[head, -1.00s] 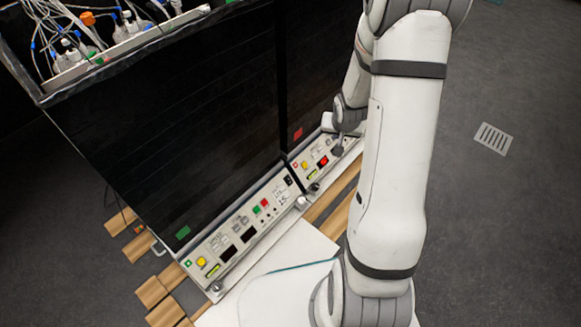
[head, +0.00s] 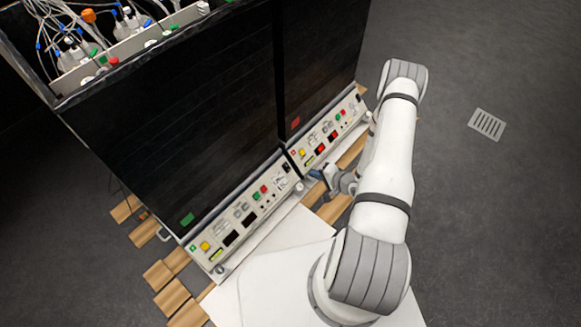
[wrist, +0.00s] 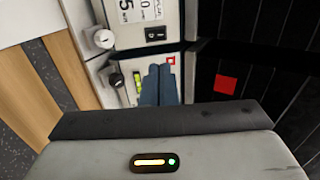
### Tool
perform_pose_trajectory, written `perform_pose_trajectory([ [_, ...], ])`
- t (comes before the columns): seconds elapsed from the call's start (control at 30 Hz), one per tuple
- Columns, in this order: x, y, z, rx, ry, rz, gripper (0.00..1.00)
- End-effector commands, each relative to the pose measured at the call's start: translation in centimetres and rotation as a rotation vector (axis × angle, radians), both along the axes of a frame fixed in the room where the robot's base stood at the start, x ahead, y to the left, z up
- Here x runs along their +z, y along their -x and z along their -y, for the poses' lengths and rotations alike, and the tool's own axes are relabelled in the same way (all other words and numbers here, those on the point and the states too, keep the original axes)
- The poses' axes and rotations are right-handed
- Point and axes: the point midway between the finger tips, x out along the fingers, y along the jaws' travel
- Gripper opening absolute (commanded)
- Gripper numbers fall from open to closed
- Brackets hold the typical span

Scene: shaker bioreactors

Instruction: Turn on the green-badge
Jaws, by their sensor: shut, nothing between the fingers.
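The green-badge shaker is the left dark cabinet, with a green badge (head: 187,219) at its lower left corner. Its control panel (head: 215,250) has a yellow button, green and red buttons, and dark displays. A black rocker switch (head: 286,167) sits at the panel's right end, and it also shows in the wrist view (wrist: 155,33). My gripper (head: 318,174) is shut and empty, in front of the joint between the two panels. In the wrist view its blue fingers (wrist: 160,86) cover part of the red-badge panel's left end.
Knobs (wrist: 103,38) protrude below the panels. Wooden slats (head: 335,207) and a white board (head: 285,235) lie in front. Tubing and bottles fill the left cabinet's top.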

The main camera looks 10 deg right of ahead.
Motion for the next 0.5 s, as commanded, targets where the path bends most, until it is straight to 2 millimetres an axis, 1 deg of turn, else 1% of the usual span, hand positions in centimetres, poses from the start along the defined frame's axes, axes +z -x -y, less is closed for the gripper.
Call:
perform_pose_trajectory([
  [0.33,-0.2,-0.1,-0.1,0.0,0.0,0.0,0.0],
  [0.5,-1.3,-1.3,-1.0,0.002,0.002,0.001,0.0],
])
